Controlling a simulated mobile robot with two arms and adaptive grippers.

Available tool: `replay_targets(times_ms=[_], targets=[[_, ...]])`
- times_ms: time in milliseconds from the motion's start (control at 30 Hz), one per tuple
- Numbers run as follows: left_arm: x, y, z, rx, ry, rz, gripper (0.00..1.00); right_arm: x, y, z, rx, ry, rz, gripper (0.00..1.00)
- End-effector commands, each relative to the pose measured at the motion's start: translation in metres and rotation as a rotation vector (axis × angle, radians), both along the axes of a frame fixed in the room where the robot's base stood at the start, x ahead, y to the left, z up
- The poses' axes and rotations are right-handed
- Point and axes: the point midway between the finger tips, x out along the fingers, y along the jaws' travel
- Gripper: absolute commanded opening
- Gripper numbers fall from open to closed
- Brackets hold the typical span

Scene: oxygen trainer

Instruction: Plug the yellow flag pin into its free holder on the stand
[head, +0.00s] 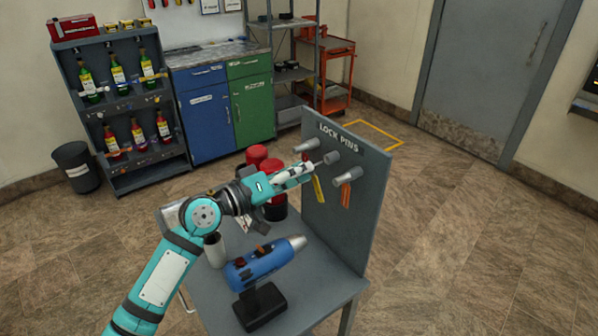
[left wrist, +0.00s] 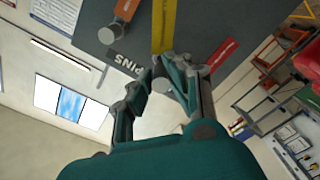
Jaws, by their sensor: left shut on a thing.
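The stand (head: 365,215) is a grey upright panel labelled LOCK PINS with several grey holders. My left gripper (head: 311,170) is shut on the yellow flag pin, just in front of the panel. The pin's yellow flag (head: 319,189) hangs below the fingertips; in the left wrist view it (left wrist: 163,28) runs up from between the fingers (left wrist: 163,74). The middle holder (head: 332,157) carries no visible flag and lies close beyond the fingertips. The fingers hide the pin's shaft, so I cannot tell whether its tip touches or enters the holder. My right gripper is out of view.
An orange-flag pin (head: 346,192) sits in the right holder (head: 348,175). A red flag (left wrist: 223,53) hangs on the other side in the left wrist view.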

Motion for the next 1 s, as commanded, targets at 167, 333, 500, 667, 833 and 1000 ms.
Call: replay_targets(times_ms=[167,333,500,667,833,1000], targets=[[0.000,0.000,0.000,-0.001,0.000,-0.001,0.00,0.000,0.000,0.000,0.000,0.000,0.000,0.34],[0.002,-0.003,0.000,-0.001,0.000,-0.001,0.00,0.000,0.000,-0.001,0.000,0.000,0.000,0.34],[0.004,-0.006,0.000,-0.001,-0.001,0.000,0.00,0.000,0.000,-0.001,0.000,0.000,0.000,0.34],[0.006,-0.008,0.000,-0.001,-0.001,0.000,0.00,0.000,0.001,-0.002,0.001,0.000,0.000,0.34],[0.008,-0.011,0.000,-0.001,-0.001,0.000,0.00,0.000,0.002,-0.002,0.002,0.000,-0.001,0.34],[0.010,-0.014,0.000,-0.002,0.000,0.000,0.00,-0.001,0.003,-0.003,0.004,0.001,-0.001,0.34]])
